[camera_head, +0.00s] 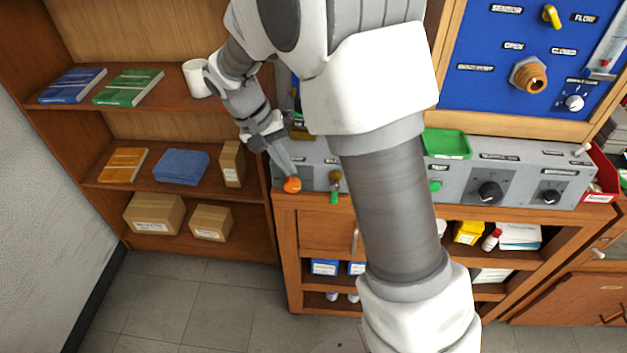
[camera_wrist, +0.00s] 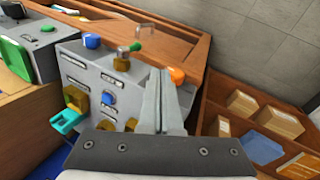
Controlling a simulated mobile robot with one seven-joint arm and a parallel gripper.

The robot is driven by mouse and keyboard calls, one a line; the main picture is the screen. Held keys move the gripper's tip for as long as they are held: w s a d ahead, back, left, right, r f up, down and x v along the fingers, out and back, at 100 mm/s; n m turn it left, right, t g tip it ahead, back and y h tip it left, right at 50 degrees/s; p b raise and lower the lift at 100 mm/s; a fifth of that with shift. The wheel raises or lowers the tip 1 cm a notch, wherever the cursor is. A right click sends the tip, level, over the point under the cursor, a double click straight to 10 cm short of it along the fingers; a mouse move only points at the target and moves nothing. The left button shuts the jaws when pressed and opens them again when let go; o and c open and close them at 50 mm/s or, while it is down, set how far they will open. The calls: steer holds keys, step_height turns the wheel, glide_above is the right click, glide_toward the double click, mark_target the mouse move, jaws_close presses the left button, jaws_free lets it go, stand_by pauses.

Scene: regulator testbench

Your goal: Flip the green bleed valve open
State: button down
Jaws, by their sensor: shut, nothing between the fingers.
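The bleed valve (camera_head: 335,181) sits on the left part of the grey bench panel, with its green lever (camera_head: 334,197) at the lower end in the head view. In the wrist view the valve's metal body (camera_wrist: 122,62) carries the green lever tip (camera_wrist: 136,47), left of my fingers. My gripper (camera_head: 288,170) is shut and empty, its fingertips close to an orange knob (camera_head: 292,185). In the wrist view my gripper (camera_wrist: 162,74) also shows with its fingers together, apart from the green lever. The orange knob (camera_wrist: 177,75) is just right of the fingertips; contact cannot be told.
A blue knob (camera_wrist: 91,40) and a teal-handled brass fitting (camera_wrist: 65,120) are on the same panel. A green tray (camera_head: 446,143) and black dials (camera_head: 489,192) lie to the right. A wooden shelf (camera_head: 95,187) stands left. My arm hides the panel's middle.

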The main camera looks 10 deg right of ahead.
steer(key=shift+w+a+f, duration=0.1)
steer(key=shift+f, duration=0.15)
steer(key=d+f, duration=0.2)
steer(key=f, duration=0.1)
steer(key=d+f, duration=0.3)
steer(key=s+d+f, duration=0.1)
steer(key=d+f, duration=0.1)
steer(key=f, duration=0.1)
steer(key=shift+d+f, duration=0.1)
steer(key=shift+d, duration=0.25)
